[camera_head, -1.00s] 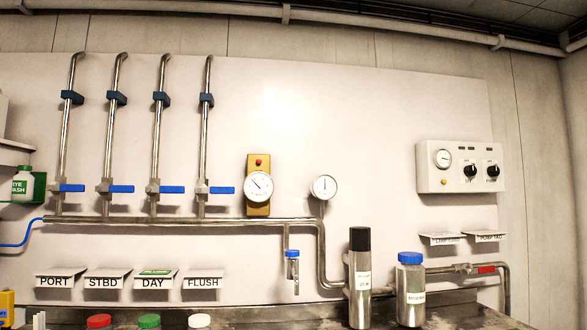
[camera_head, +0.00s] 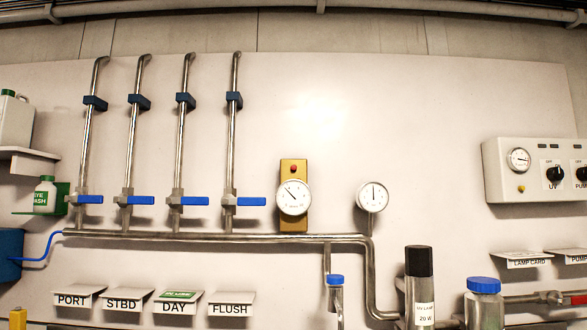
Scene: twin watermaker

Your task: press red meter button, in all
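The red meter button (camera_head: 293,169) sits near the top of a yellow-brown meter plate (camera_head: 287,222) on the white wall panel. A round white dial gauge (camera_head: 293,197) is mounted on the same plate just below the button. Nothing covers the button. Neither of my grippers shows in the head view, so I cannot see whether they are open or shut.
Several pipes with blue-handled valves (camera_head: 251,201) stand left of the meter. A second gauge (camera_head: 372,196) is to its right. A control box (camera_head: 535,170) hangs at far right. A black-capped cylinder (camera_head: 419,287) and a blue-lidded jar (camera_head: 484,303) stand below right.

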